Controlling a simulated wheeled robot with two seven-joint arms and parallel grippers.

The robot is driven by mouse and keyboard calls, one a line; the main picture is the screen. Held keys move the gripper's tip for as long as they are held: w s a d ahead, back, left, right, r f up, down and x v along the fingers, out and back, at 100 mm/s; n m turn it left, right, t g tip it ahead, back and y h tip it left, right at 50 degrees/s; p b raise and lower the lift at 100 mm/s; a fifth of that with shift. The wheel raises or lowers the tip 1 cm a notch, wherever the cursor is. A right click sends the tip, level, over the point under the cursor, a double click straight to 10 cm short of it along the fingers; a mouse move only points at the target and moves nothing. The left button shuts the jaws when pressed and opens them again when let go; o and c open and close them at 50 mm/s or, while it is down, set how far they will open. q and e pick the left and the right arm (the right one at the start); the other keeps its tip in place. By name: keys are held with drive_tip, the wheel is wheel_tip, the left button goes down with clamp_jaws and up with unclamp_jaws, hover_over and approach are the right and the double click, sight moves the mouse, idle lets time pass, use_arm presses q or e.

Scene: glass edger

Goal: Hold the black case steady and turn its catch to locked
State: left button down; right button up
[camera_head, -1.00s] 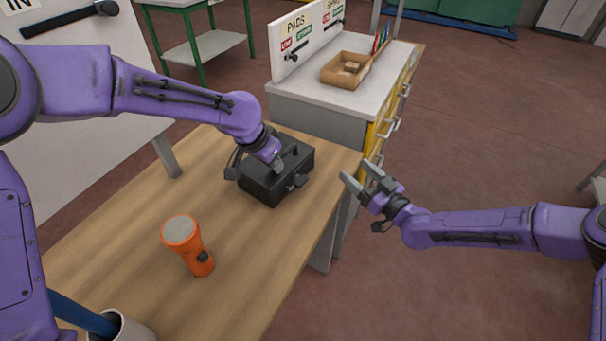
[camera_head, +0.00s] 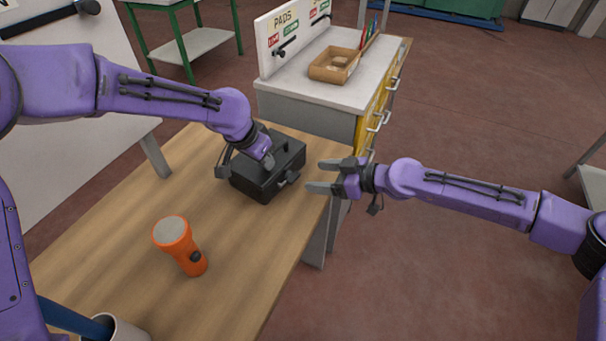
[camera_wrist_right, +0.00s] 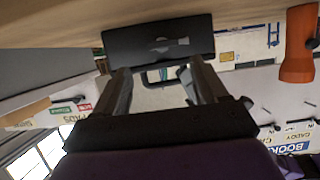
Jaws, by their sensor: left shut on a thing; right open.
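The black case (camera_head: 262,184) sits on the wooden table near its right edge. Its catch (camera_head: 289,179) is on the side facing my right gripper; in the right wrist view the catch (camera_wrist_right: 168,44) is a grey piece on the case's dark face (camera_wrist_right: 125,41). My left gripper (camera_head: 268,160) is on top of the case, shut on its handle, which the fingers mostly hide. My right gripper (camera_head: 318,177) is open and empty, just right of the case and level with the catch, with a gap between. It also shows in the right wrist view (camera_wrist_right: 160,78).
An orange flashlight (camera_head: 180,246) stands on the table (camera_head: 120,235) nearer me. A cup (camera_head: 120,330) with a blue item is at the near left. A drawer cabinet (camera_head: 310,92) with a cardboard tray (camera_head: 334,66) stands behind the table.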

sight(298, 173)
drive_tip(key=x, duration=0.6)
drive_tip(key=shift+d, duration=0.1)
drive_tip(key=c, duration=1)
drive_tip(key=shift+w, duration=0.1)
drive_tip(key=shift+c, duration=0.2)
drive_tip(key=shift+w+d+m+g, duration=0.2)
drive_tip(key=shift+m+g, duration=0.2)
drive_tip(key=shift+m, duration=0.4)
drive_tip(key=shift+w+f+m+g+y, duration=0.2)
drive_tip(key=shift+m+g+y, duration=0.5)
drive_tip(key=shift+m, duration=0.5)
drive_tip(key=shift+w+d+f+m+g+y, duration=0.1)
drive_tip(key=shift+m+g+y, duration=0.3)
drive_tip(key=shift+m, duration=0.35)
drive_tip(key=shift+w+d+f+m+g+y, duration=0.1)
drive_tip(key=shift+m+g+y, duration=0.1)
drive_tip(key=shift+m+g, duration=0.45)
drive_tip(key=shift+a, duration=0.1)
